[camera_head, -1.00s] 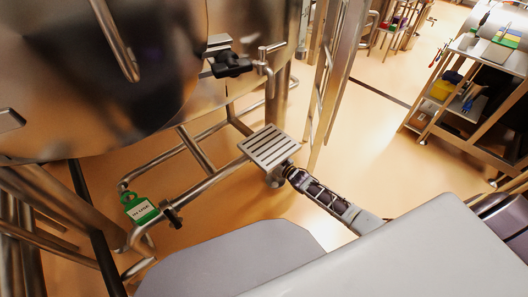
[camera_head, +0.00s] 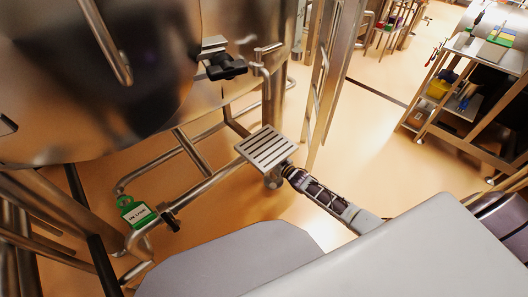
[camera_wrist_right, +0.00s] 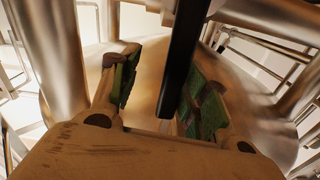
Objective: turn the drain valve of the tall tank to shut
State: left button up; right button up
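The tall tank (camera_head: 100,60) is polished metal and fills the upper left of the head view. A black-handled fitting (camera_head: 225,67) sits at its lower right side, beside a small metal tap. I cannot tell for certain which fitting is the drain valve. In the right wrist view my right gripper (camera_wrist_right: 163,95) is open, with green pads on both fingers. A black bar (camera_wrist_right: 185,55) runs down between the fingers, closer to the right one. A grip on it does not show. My left gripper is not in view.
A green tag (camera_head: 138,214) hangs on a low pipe beside a small black handle (camera_head: 171,215). A trolley (camera_head: 460,95) with bins is at the right.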

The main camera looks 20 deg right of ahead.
jog(key=shift+d, duration=0.2)
jog(key=v, duration=1.1)
jog(key=shift+s, duration=0.45)
dwell(0.3)
jog(key=shift+a, duration=0.1)
